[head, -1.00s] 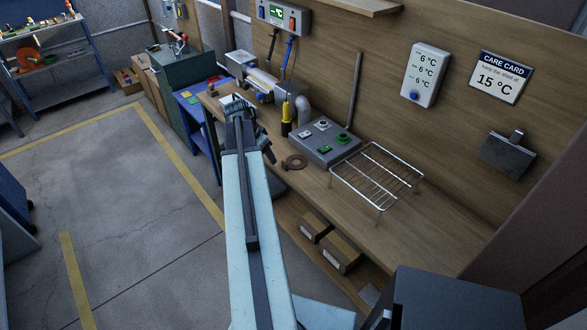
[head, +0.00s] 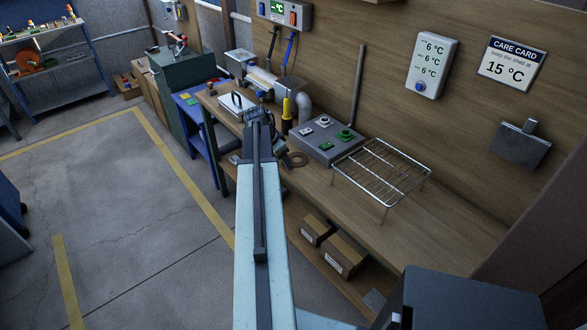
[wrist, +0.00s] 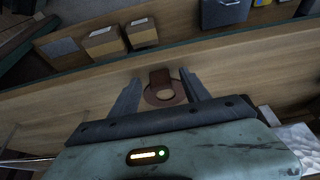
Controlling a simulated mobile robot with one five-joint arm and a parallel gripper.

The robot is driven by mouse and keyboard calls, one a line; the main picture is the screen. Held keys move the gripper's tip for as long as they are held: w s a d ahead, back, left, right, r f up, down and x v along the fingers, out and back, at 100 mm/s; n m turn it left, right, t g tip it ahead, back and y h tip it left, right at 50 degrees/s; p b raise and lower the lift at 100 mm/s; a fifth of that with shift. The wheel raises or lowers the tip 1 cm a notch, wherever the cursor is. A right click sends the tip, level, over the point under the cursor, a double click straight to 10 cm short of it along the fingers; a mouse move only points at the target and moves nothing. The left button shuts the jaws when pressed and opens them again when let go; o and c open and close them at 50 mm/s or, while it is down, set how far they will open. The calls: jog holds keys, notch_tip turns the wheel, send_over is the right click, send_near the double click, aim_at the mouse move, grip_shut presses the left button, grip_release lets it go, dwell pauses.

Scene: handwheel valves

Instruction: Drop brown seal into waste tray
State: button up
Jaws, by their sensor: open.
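The brown seal (head: 299,159) is a flat ring lying on the wooden bench, in front of the grey control box. In the wrist view the seal (wrist: 161,90) shows a round hole and a tab, and appears between my two fingers, with a gap on each side. My gripper (wrist: 160,77) is open and empty. In the head view my gripper (head: 277,139) is just left of the seal, partly hidden by my arm; its height over the bench is unclear. A grey bin (wrist: 222,13) shows at the wrist view's top; I cannot tell whether it is the waste tray.
A wire rack (head: 382,172) stands right of the grey control box (head: 325,140). A yellow-and-black tool (head: 287,115) and a grey pipe (head: 304,106) stand behind. Cardboard boxes (head: 345,255) sit on the lower shelf. The bench right of the rack is clear.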

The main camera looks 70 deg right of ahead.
jog(key=shift+f, duration=0.2)
jog(key=shift+s, duration=0.1)
grip_shut()
jog(key=shift+r+p, duration=0.15)
jog(key=shift+p, duration=0.15)
